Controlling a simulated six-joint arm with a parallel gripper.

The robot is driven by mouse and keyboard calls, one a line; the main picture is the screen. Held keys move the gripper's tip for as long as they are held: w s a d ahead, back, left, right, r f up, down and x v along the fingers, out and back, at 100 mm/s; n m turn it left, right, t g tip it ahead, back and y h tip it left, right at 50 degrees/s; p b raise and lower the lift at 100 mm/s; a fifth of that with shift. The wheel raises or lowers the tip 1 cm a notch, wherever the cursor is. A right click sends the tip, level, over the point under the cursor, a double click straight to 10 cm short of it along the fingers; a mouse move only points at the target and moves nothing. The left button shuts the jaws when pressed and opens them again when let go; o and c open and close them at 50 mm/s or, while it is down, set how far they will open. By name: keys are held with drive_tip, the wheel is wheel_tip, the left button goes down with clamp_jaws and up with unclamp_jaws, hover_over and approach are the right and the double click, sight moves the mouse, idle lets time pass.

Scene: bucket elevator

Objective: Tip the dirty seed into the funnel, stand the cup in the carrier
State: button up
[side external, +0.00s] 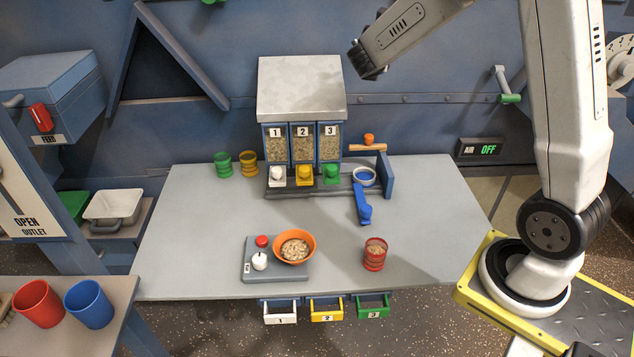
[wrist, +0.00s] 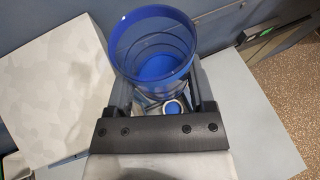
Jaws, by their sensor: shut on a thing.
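In the wrist view my gripper (wrist: 163,95) is shut on a clear, ribbed blue cup (wrist: 152,45) with a blue rim. Its mouth faces the camera and I see a blue bottom, with no seed clearly visible inside. In the side view the dark end of my arm is high at the upper middle, and the cup cannot be made out there. A ring-shaped blue-and-white opening (side external: 364,176), possibly the funnel, is right of the seed hopper. A red cup (side external: 375,255) with seed stands on the table. I cannot tell which part is the carrier.
The seed hopper (side external: 301,90) with three numbered windows stands at the back. Green (side external: 223,165) and yellow (side external: 249,163) cups stand to its left. An orange bowl of seed (side external: 295,247) is on a grey plate. Numbered drawers hang at the front edge. The table's left side is clear.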

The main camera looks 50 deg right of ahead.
hover_over(364, 181)
drive_tip(key=w+d, duration=0.1)
drive_tip(key=d, duration=0.1)
wheel_tip(364, 181, down, 26)
drive_tip(key=shift+w+a+f, duration=0.1)
drive_tip(key=shift+w, duration=0.05)
drive_tip(key=shift+f, duration=0.1)
idle(0.5)
drive_tip(key=shift+f, duration=2.45)
drive_tip(key=shift+f, duration=1.2)
idle(0.8)
drive_tip(key=o, duration=1.2)
drive_tip(key=shift+o, duration=0.2)
drive_tip(key=shift+s+a, duration=0.15)
drive_tip(key=shift+s, duration=0.05)
drive_tip(key=shift+v, duration=0.9)
drive_tip(key=shift+s+a+r, duration=0.15)
drive_tip(key=shift+a+r, duration=0.1)
drive_tip(key=shift+a, duration=0.15)
